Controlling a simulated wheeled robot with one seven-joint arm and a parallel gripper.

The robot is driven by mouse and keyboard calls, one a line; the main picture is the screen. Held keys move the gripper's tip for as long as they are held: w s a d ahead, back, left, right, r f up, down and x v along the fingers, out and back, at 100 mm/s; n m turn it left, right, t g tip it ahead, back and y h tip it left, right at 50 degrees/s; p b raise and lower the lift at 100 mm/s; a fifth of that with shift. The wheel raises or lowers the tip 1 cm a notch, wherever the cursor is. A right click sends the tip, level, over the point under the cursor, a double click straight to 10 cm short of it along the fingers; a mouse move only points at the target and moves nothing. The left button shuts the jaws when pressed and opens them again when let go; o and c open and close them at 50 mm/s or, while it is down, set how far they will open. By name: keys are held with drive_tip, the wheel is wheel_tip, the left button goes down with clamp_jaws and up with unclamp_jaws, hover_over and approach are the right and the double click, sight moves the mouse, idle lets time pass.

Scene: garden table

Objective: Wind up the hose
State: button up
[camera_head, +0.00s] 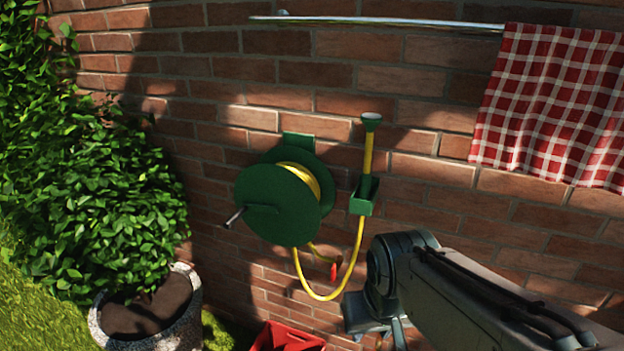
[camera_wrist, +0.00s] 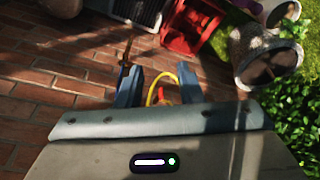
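A green hose reel (camera_head: 268,207) is fixed to the brick wall, with yellow hose (camera_head: 305,177) wound on it. Its crank handle (camera_head: 234,217) sticks out at the left. The hose hangs in a loop below the reel and runs up to a green spray head (camera_head: 372,121) upright in a green holder (camera_head: 364,197). My gripper (camera_head: 376,334) is low, right of the loop, and points down. In the wrist view its two fingers (camera_wrist: 158,75) are apart, and part of the yellow hose (camera_wrist: 152,90) shows between them; I cannot tell its depth. Nothing is visibly gripped.
A red handle-like piece (camera_head: 334,271) hangs by the hose loop. A red crate (camera_head: 288,338) stands below. A stone planter (camera_head: 183,325) and a bush (camera_head: 80,170) are at the left. A checked cloth (camera_head: 555,105) hangs from a metal rail (camera_head: 400,22) at upper right.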

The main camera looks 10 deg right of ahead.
drive_tip(key=shift+o, duration=0.8)
drive_tip(key=w+f+n+g+h+b, duration=0.15)
drive_tip(key=w+n+h, duration=0.35)
drive_tip(key=w+n, duration=0.5)
drive_tip(key=n+t+h+b, duration=0.2)
drive_tip(key=n+t+h, duration=0.2)
drive_tip(key=n+t, duration=1.25)
approach(235, 218)
drive_tip(key=w+d+n, duration=0.1)
drive_tip(key=w, duration=0.2)
drive_tip(key=w+d+n+g, duration=0.1)
drive_tip(key=w, duration=0.2)
drive_tip(key=w+d+n+g, duration=0.1)
drive_tip(key=w+d, duration=0.1)
drive_tip(key=w, duration=0.2)
drive_tip(key=shift+r, duration=0.4)
